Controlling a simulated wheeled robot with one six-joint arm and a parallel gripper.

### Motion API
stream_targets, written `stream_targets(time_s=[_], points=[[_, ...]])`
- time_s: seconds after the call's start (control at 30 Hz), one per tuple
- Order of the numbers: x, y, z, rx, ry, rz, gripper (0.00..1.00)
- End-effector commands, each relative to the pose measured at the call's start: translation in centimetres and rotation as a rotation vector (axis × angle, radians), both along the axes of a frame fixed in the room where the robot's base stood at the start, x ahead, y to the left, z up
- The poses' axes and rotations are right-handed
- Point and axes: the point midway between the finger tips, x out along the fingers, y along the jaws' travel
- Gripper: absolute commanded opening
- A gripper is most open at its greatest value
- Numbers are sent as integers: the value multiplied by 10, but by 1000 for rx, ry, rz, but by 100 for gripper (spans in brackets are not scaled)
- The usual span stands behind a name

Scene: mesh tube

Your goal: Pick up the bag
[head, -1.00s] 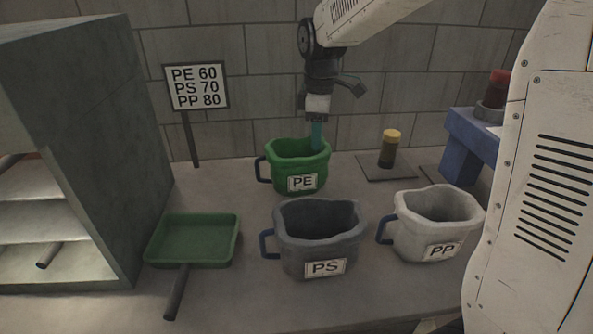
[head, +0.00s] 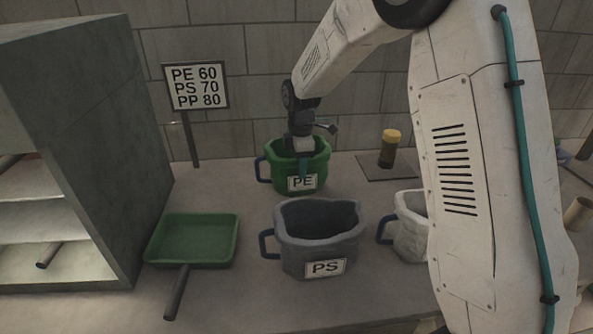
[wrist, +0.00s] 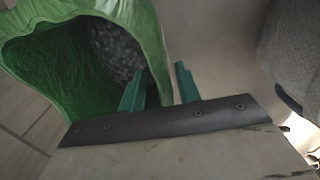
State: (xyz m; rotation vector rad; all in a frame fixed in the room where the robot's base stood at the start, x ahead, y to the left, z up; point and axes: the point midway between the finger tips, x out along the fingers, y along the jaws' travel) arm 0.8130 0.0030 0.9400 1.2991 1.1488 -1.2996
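The green bag (head: 285,180) labelled PE stands upright and open on the table, with a dark blue handle on its left side. My gripper (head: 303,172) points down at its front rim, over the label. In the wrist view, my gripper (wrist: 161,68) has its two teal fingers apart, one on the inner side of the green bag's wall (wrist: 150,38) and one outside. The wall lies between them and does not look pinched. Grey granular material (wrist: 117,48) shows inside the bag. The grey PS bag (head: 300,255) and the white PP bag (head: 408,240) also stand open.
A green tray (head: 170,262) and dark rod (head: 177,295) lie at left beside a grey shelf unit (head: 100,130). A sign (head: 197,87) stands behind. A yellow-capped jar (head: 390,150) stands right of the green bag. My arm hides part of the white bag.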

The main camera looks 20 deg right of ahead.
Motion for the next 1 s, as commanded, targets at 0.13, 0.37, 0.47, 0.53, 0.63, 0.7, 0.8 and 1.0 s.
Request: stream_targets(time_s=[0.13,0.37,0.47,0.53,0.63,0.7,0.8,1.0], points=[[0,0,-6,0,0,-1,33],[0,0,-6,0,0,-1,16],[0,0,-6,0,0,-1,0],[0,0,-6,0,1,-1,0],[-1,0,-7,0,2,-1,0],[-1,0,-7,0,4,-1,0],[-2,0,-8,0,5,-1,0],[-2,0,-8,0,8,-1,0]])
